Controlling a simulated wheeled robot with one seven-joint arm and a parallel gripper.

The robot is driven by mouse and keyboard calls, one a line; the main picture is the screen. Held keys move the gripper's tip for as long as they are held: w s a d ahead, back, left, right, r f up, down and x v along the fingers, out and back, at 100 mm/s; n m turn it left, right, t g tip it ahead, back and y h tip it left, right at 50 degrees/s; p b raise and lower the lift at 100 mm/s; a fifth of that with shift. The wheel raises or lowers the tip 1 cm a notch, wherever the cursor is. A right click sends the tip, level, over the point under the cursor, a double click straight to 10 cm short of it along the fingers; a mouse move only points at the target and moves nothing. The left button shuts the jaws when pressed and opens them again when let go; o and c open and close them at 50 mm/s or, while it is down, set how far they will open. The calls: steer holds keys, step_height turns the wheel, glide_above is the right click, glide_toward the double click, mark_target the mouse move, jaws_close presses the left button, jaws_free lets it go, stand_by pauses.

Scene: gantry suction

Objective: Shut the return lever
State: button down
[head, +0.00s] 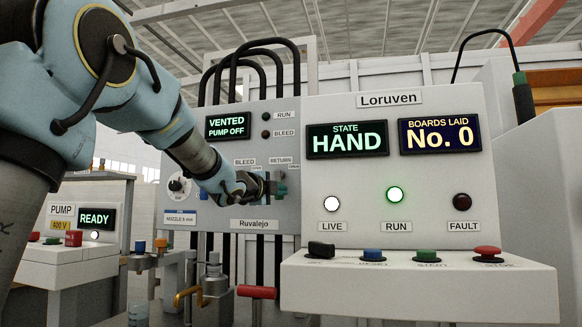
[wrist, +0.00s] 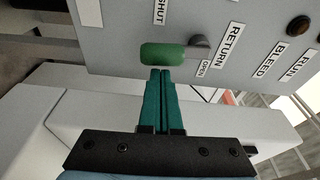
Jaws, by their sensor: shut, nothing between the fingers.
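The return lever shows in the wrist view as a green grip (wrist: 163,53) on a grey pivot, on a grey panel. The grip points away from the RETURN label, with a small OPEN label beside the pivot and a SHUT label past the grip. My gripper (wrist: 160,71) is shut and empty, its two green fingers together. The fingertips are right beside the green grip; I cannot tell whether they touch it. In the head view my gripper (head: 268,188) is in front of the panel below the RETURN label and hides much of the lever area.
The grey Ruvalejo panel (head: 222,213) has a screen reading VENTED, PUMP OFF. The white Loruven console (head: 345,95) juts out to the right, with a shelf of buttons. A red-handled valve (head: 258,292) and pipework stand below. A pump box (head: 62,269) is at the left.

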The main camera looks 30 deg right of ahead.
steer(key=shift+w+a+m, duration=0.1)
steer(key=shift+a+m, duration=0.05)
steer(key=shift+m, duration=0.35)
steer(key=shift+f, duration=0.1)
